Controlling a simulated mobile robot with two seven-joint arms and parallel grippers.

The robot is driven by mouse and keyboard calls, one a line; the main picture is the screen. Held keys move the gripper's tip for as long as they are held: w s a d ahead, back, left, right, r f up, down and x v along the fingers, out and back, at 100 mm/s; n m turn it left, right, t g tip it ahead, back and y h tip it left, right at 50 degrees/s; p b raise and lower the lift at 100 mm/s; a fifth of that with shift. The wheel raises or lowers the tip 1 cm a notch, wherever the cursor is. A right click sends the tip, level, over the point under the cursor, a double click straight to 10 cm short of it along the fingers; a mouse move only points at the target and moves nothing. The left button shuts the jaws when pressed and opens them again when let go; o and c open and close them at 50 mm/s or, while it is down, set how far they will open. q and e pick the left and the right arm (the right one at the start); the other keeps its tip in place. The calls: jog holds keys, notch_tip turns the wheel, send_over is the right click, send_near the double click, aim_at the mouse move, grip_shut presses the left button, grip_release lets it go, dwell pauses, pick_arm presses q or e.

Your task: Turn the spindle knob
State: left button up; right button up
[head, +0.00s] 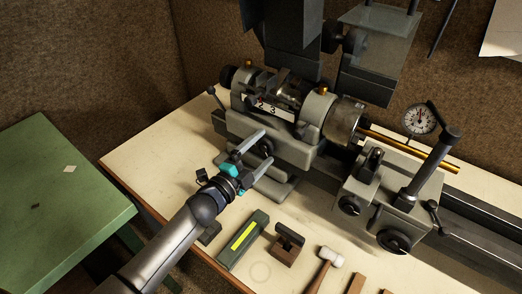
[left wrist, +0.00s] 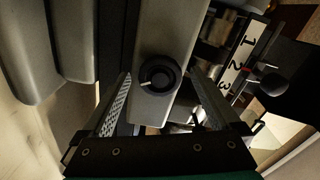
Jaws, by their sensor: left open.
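The spindle knob (left wrist: 158,76) is a round black knob with a short white mark on its rim, on a grey housing. In the left wrist view it lies between my fingertips. In the head view the knob (head: 265,147) shows small and dark on the front of the lathe headstock (head: 285,150). My left gripper (head: 264,149) is open, its two fingers pointing at the headstock on either side of the knob. I see no finger touching the knob. A white plate numbered 1, 2, 3 (left wrist: 240,65) is on the machine to the right. My right gripper is not in view.
The lathe stands on a pale bench (head: 150,160). A dial gauge (head: 420,119) and brass rod (head: 405,145) are at right. A green box with a yellow strip (head: 243,238), a dark block (head: 287,244) and a mallet (head: 325,262) lie in front. A green table (head: 60,190) is at left.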

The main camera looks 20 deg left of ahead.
pick_arm(q)
jog(key=v, duration=1.5)
jog(key=shift+s, duration=0.15)
